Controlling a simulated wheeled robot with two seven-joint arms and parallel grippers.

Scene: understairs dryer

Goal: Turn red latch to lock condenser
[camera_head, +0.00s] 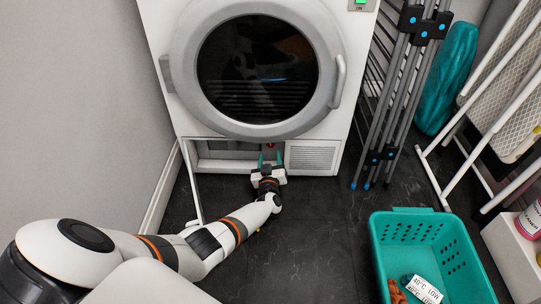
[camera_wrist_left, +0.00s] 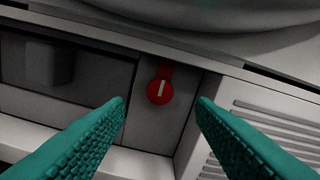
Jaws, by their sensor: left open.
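The red latch (camera_wrist_left: 160,91) is a round red knob with a pale bar on it, set in the grey recessed panel low on the dryer (camera_head: 260,130). In the left wrist view the bar stands nearly upright, tilted slightly. The condenser (camera_wrist_left: 60,70) shows as a dark front with a block-shaped handle left of the latch. My left gripper (camera_head: 270,160) is open, with its teal fingers pointing at the recess. In the left wrist view the fingers (camera_wrist_left: 160,105) are on either side of the latch, apart from it. My right gripper is not in view.
A small flap door (camera_head: 192,185) hangs open at the recess's left. A vent grille (camera_head: 312,158) is right of it. A teal basket (camera_head: 400,230) stands on the floor at right, and folded drying racks (camera_head: 400,90) lean beside the dryer. The dark floor between is clear.

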